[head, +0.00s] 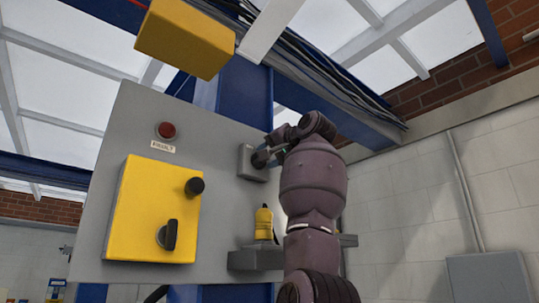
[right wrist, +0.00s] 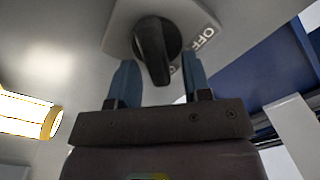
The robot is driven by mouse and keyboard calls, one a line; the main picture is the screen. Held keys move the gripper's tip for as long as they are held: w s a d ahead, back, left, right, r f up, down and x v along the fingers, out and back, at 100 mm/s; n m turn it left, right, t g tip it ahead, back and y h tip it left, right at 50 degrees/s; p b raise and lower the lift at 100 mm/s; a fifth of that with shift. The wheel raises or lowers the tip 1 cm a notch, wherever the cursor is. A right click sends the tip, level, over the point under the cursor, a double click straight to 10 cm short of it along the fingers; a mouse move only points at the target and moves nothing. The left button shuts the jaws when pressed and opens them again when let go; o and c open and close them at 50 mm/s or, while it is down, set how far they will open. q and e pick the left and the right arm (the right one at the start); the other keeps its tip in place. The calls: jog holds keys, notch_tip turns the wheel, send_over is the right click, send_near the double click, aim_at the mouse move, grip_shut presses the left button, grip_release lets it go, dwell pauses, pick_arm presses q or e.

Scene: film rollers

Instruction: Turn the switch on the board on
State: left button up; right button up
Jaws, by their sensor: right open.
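The switch is a black rotary knob (right wrist: 153,48) on a light grey plate, with an "OFF" label to its right in the right wrist view. Its handle points down in that view. In the head view its small grey box (head: 246,160) sits at the right side of the grey board (head: 222,205). My right gripper (right wrist: 157,72) is open, with one blue finger on each side of the handle's lower end; gaps show between fingers and knob. In the head view the right gripper (head: 268,154) is at the box and partly hides the knob. My left gripper is not in view.
A yellow panel (head: 140,215) with two black knobs and a red lamp (head: 166,130) over a label are on the board's left. A yellow bottle-like object (head: 264,222) stands on a grey ledge (head: 255,259) below the switch. A yellow box (head: 185,38) hangs above.

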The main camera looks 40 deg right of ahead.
jog(key=s+b, duration=0.3)
jog(key=s, duration=0.7)
jog(key=shift+s+d, duration=0.4)
jog(key=shift+d, duration=0.05)
